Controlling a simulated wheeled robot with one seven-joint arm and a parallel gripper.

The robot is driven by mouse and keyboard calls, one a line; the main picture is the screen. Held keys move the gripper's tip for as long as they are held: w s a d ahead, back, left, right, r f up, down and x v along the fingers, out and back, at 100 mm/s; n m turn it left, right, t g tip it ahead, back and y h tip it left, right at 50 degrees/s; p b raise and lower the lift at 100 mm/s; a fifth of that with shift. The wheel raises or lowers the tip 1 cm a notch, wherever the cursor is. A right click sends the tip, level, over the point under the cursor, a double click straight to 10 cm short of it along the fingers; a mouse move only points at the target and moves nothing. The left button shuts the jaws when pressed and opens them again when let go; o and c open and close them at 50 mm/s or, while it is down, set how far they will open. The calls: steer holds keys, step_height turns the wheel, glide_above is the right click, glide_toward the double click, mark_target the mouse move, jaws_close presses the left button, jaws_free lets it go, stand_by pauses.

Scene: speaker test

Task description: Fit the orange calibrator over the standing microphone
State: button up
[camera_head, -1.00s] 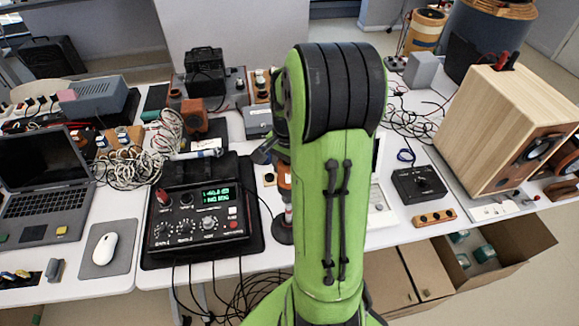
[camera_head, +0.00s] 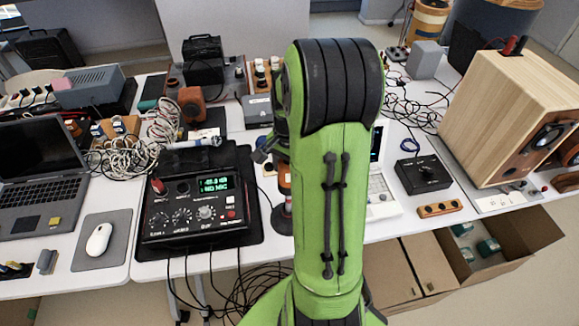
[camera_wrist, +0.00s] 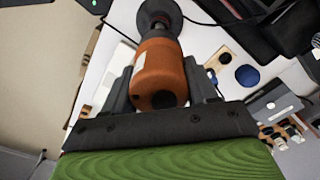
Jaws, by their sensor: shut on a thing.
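The orange calibrator (camera_wrist: 160,76) is between the two fingers of my gripper (camera_wrist: 168,92) in the wrist view, and the fingers are shut on it. In the head view only a part of the calibrator (camera_head: 284,178) shows, left of my green arm. The standing microphone's round dark base (camera_head: 283,221) stands on the table below it. In the wrist view the base (camera_wrist: 176,8) shows beyond the calibrator's far end, in line with it. The calibrator's far end hides most of the microphone, so I cannot tell whether it is around the tip or above it.
A black meter box (camera_head: 200,208) with a green display stands left of the microphone. A white device (camera_head: 382,200) and a small black box (camera_head: 422,175) are to the right. A wooden speaker (camera_head: 490,120) stands further right. Cables (camera_head: 245,290) hang off the table's front edge.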

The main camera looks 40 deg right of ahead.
steer(key=shift+f+b, duration=0.45)
steer(key=shift+f, duration=0.1)
stand_by(0.4)
steer(key=o, duration=1.3)
steer(key=shift+o, duration=0.2)
steer(key=shift+r, duration=0.1)
step_height(320, 180, up, 16)
steer(key=p, duration=0.3)
steer(key=shift+f+p, duration=0.2)
steer(key=shift+p, duration=0.2)
